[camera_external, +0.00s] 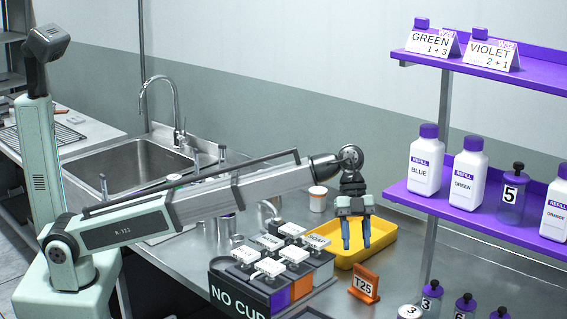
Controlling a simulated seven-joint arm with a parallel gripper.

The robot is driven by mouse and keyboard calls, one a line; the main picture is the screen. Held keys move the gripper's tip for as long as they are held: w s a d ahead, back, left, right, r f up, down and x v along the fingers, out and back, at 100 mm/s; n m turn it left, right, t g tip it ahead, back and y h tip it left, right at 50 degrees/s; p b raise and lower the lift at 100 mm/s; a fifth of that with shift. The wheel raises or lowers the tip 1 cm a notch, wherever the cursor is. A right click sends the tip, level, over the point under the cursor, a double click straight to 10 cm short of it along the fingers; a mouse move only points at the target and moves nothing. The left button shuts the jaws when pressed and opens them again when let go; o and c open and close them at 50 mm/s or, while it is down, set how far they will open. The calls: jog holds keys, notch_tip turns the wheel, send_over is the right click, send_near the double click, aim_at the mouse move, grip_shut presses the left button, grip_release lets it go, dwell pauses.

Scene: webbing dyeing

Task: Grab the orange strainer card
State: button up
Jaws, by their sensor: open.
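An orange card (365,283) with a white label reading T25 stands upright on the steel counter, in front of the yellow tray. It is the only orange card-like thing I can make out; whether it is a strainer card I cannot tell. My gripper (356,243) points down over the yellow tray (382,255), behind and above the orange card in the picture. Its two blue fingers are apart with nothing seen between them.
A dark box (240,297) marked NO CUP, with several white-labelled tops and purple and orange sides, stands left of the card. A purple shelf (470,210) with bottles is at right. A sink (125,172) lies behind my arm.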

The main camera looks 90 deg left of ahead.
jog(key=w+d+y, duration=0.2)
jog(key=d, duration=0.3)
jog(key=n+y, duration=0.5)
jog(key=n, duration=0.1)
send_over(366, 270)
jog(key=f, duration=0.1)
notch_tip(366, 270, down, 14)
jog(key=shift+r, duration=0.1)
grip_shut()
dwell(0.5)
